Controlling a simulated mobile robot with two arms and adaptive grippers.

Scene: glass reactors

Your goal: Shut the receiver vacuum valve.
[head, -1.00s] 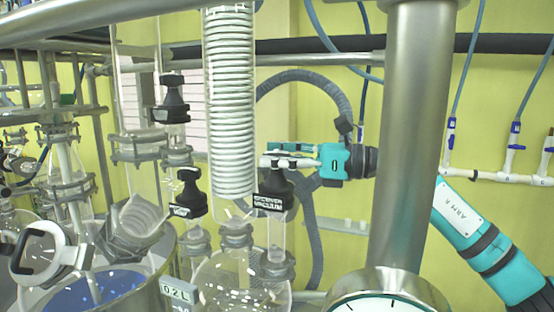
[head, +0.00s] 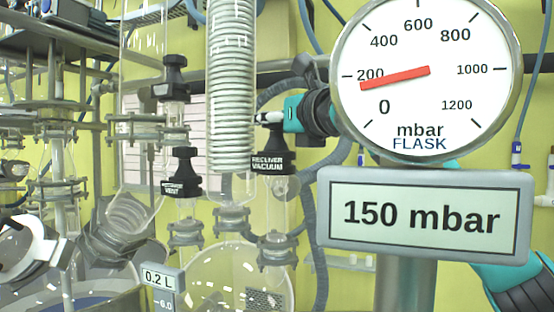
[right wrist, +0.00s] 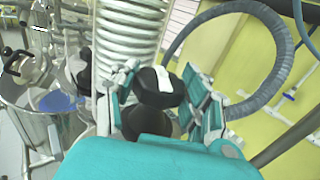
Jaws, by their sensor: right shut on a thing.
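The receiver vacuum valve (head: 272,160) has a black knob with a white "RECEIVER VACUUM" label and sits on a glass neck right of the coiled condenser. My right gripper (head: 268,119) reaches it from the right, at the top of the knob. In the right wrist view the black knob (right wrist: 154,90) is between the two fingers of the gripper (right wrist: 162,84), which is shut on it. The exact turn of the knob is hard to tell.
A flask gauge (head: 425,75) with a "150 mbar" display (head: 422,216) fills the right front. The receiver vent valve (head: 182,178) and another black valve (head: 173,78) stand left of the coiled condenser (head: 231,90). A round flask (head: 238,280) is below.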

